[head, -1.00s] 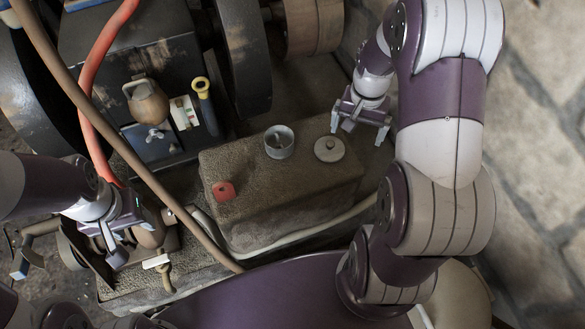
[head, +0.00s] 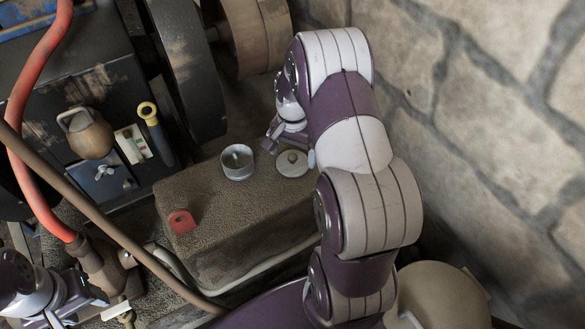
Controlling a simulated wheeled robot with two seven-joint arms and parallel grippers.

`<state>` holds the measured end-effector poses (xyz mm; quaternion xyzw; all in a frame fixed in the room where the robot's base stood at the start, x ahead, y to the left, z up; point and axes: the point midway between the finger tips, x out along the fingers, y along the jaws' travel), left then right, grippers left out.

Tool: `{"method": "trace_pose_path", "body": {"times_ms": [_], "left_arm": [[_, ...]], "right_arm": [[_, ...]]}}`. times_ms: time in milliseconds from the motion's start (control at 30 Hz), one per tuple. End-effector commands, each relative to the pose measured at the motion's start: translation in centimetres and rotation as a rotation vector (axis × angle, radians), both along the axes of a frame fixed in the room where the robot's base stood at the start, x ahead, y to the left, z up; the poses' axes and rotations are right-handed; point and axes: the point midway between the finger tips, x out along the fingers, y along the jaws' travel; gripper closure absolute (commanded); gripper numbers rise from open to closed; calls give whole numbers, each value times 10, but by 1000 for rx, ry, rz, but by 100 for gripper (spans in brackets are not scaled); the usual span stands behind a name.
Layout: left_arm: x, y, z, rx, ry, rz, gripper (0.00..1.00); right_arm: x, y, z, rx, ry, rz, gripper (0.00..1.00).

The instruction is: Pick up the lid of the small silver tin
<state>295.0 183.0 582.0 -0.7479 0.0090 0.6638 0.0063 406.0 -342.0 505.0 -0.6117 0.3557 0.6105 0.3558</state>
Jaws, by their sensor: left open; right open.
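The small silver tin (head: 237,163) stands open and upright on a brown, rough-topped block (head: 215,222). Its lid (head: 292,163), a pale disc with a small knob, lies flat on the block just right of the tin. My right gripper (head: 291,146) is at the lid's far side, close above or beside it; its fingers are open and partly hidden by my own arm. Whether it touches the lid cannot be told. My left gripper (head: 75,310) is open and empty at the lower left, partly cut off by the frame edge.
A red piece (head: 181,222) sits on the block's left part. A red hose (head: 35,95) and a brown hose (head: 110,228) cross the left side. The dark engine with its wheel (head: 185,70) and a yellow-ringed handle (head: 150,115) stand behind. A stone wall (head: 480,130) rises at the right.

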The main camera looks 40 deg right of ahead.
Motion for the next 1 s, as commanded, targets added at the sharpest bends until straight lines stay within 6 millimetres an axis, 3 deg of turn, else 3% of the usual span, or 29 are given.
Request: {"method": "trace_pose_path", "body": {"times_ms": [33, 67, 267, 300, 400, 433, 767, 1000], "left_arm": [[0, 0, -13, 0, 1, 0, 47], [0, 0, -14, 0, 1, 0, 47], [0, 0, -12, 0, 0, 0, 47], [0, 0, -11, 0, 0, 0, 47], [0, 0, -11, 0, 0, 0, 47], [0, 0, -11, 0, 0, 0, 47], [0, 0, -8, 0, 0, 0, 47], [0, 0, 19, 0, 0, 0, 47]], "right_arm": [[-1, 0, -17, 1, 2, 0, 0], [-1, 0, -21, 1, 3, 0, 0], [-1, 0, -20, 0, 1, 1, 0], [-1, 0, -20, 0, 1, 1, 3], [-1, 0, -20, 0, 1, 1, 36], [-1, 0, -20, 0, 1, 1, 39], [-1, 0, -15, 0, 0, 1, 39], [0, 0, 25, -1, 0, 1, 39]]}}
